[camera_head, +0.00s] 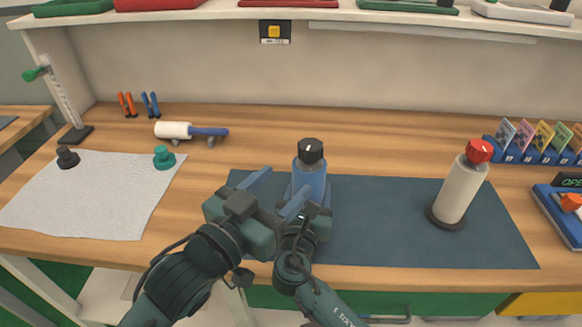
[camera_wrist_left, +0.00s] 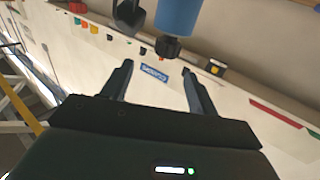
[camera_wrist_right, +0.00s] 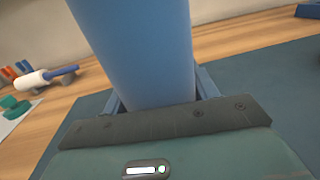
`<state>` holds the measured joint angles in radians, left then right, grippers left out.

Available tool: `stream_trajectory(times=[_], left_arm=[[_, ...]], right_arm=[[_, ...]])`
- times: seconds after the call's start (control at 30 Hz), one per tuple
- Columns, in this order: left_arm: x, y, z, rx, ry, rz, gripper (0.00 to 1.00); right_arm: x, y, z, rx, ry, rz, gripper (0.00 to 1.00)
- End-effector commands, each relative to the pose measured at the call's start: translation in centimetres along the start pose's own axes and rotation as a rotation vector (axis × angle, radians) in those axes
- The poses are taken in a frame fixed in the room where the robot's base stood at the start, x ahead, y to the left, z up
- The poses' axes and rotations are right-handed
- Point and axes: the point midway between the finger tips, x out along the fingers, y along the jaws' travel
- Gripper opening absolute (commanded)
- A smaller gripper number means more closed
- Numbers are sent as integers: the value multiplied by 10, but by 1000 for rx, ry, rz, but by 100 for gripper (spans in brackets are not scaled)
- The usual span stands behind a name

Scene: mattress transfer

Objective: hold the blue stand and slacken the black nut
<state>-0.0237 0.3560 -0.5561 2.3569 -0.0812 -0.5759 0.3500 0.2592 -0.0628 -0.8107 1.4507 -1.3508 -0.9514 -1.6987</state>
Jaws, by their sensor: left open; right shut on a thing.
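The blue stand (camera_head: 309,182) is upright on the dark mat (camera_head: 400,225), with the black nut (camera_head: 311,151) on its top. My right gripper (camera_head: 308,212) is shut on the blue stand. In the right wrist view the stand's blue body (camera_wrist_right: 138,50) fills the space between the fingers. My left gripper (camera_head: 277,190) is open and empty, just left of the stand and below the nut's height in the head view. In the left wrist view the nut (camera_wrist_left: 168,47) and part of the stand (camera_wrist_left: 178,14) show beyond the open fingers (camera_wrist_left: 158,72).
A white stand with a red cap (camera_head: 460,185) is on the mat's right. A white cloth (camera_head: 90,190) at left bears a black knob (camera_head: 67,157) and a green knob (camera_head: 164,157). A roller (camera_head: 190,131) lies behind. A card rack (camera_head: 535,148) is far right.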

Motion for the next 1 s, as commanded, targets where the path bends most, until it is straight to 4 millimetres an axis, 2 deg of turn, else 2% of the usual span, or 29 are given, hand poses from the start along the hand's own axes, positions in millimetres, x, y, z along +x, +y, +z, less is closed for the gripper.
stream_trajectory(times=[0.2,0.5,0.6,0.77,1.0], left_arm=[[14,2,4,36,12,215,59],[19,-38,2,3,-8,326,59],[20,-45,1,-8,-10,330,59],[35,-42,-1,-15,-6,331,59],[80,-25,-2,-13,-5,334,59]], right_arm=[[0,1,4,3,-7,1,4],[0,1,4,3,-7,1,4],[0,1,4,3,-7,1,4],[0,1,4,3,-7,1,4],[0,1,4,3,-7,1,4]])
